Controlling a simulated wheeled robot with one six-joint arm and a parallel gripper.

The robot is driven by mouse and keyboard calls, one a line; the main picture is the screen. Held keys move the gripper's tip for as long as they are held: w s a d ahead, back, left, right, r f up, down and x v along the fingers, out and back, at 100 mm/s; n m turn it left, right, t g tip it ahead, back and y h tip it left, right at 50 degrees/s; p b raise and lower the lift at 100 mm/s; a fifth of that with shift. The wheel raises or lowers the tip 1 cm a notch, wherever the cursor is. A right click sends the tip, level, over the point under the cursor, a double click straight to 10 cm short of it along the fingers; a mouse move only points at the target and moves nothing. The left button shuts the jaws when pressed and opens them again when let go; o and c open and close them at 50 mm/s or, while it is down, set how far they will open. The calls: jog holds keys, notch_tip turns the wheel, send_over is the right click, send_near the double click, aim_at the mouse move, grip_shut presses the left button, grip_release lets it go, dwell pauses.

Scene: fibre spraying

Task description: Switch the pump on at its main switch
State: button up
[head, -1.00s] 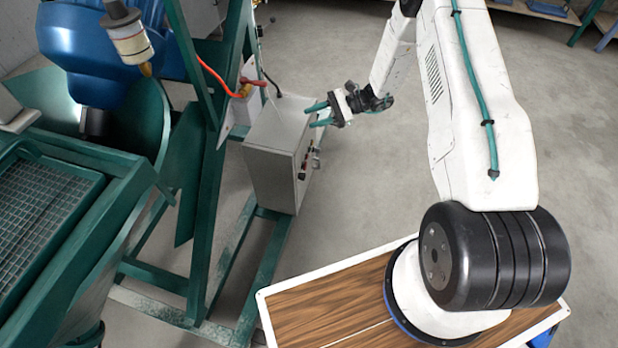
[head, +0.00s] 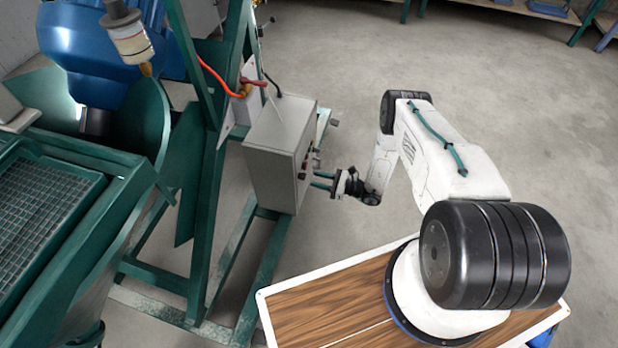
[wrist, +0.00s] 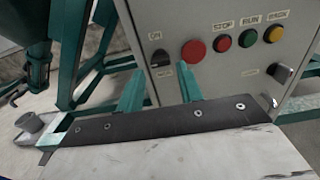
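The grey control box (head: 272,163) is fixed to the green frame in the head view. In the wrist view its front panel (wrist: 215,80) carries a black rotary switch (wrist: 161,60) with an "ON" label above it and another label below. A large red button (wrist: 193,52) sits right beside it. My gripper (head: 318,181) is close in front of the panel; in the wrist view its two green fingers (wrist: 160,85) stand apart with nothing between them. The black switch appears just beyond the fingertips, between them in the picture. I cannot tell whether they touch the panel.
Red "STOP" (wrist: 221,42), green "RUN" (wrist: 249,38) and yellow (wrist: 273,34) buttons line the panel, with a black knob (wrist: 280,72) at its right. Orange and dark cables (head: 212,73) run near the box top.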

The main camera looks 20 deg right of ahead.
aim_at(305, 176)
jog(key=shift+x, duration=2.05)
jog(key=c, duration=0.7)
